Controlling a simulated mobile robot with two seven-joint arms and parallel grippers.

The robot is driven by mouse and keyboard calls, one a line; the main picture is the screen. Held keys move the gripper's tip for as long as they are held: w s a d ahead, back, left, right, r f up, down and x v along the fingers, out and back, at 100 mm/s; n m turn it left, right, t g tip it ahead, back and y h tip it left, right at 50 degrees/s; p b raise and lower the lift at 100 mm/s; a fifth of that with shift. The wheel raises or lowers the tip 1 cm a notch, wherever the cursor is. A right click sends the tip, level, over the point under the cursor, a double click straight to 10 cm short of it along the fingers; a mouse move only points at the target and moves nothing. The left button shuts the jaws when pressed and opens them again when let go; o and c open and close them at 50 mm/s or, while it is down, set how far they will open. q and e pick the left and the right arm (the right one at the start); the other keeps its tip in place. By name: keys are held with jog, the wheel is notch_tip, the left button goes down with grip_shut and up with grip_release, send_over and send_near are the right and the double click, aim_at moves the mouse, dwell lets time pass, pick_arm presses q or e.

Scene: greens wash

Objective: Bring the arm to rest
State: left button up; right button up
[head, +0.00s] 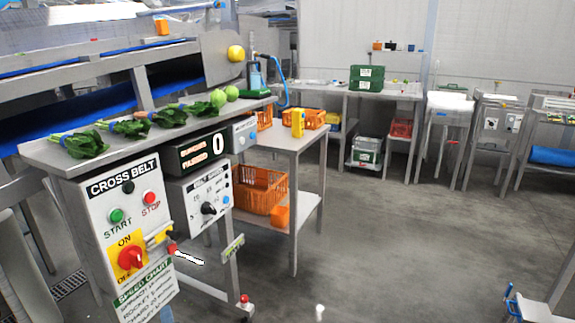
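Neither of my grippers shows clearly in the head view, and no arm can be made out for certain. The cross belt control panel (107,193) stands at the left, with a green start button (116,215), a red stop button (149,197) and a red rotary switch (130,257) on a yellow plate. A small white piece (320,312) shows at the bottom edge; I cannot tell what it is.
Bunches of greens (80,143) lie on a steel ledge (50,157) above the panels. A display (201,150) reads 0. A steel table (283,137) holds a yellow item (298,122); an orange crate (261,189) is below. The floor (400,240) at centre right is clear.

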pick_arm(q)
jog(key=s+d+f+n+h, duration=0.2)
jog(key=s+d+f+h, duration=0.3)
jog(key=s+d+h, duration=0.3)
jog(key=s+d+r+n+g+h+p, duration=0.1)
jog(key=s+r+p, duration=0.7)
jog(key=p, duration=0.9)
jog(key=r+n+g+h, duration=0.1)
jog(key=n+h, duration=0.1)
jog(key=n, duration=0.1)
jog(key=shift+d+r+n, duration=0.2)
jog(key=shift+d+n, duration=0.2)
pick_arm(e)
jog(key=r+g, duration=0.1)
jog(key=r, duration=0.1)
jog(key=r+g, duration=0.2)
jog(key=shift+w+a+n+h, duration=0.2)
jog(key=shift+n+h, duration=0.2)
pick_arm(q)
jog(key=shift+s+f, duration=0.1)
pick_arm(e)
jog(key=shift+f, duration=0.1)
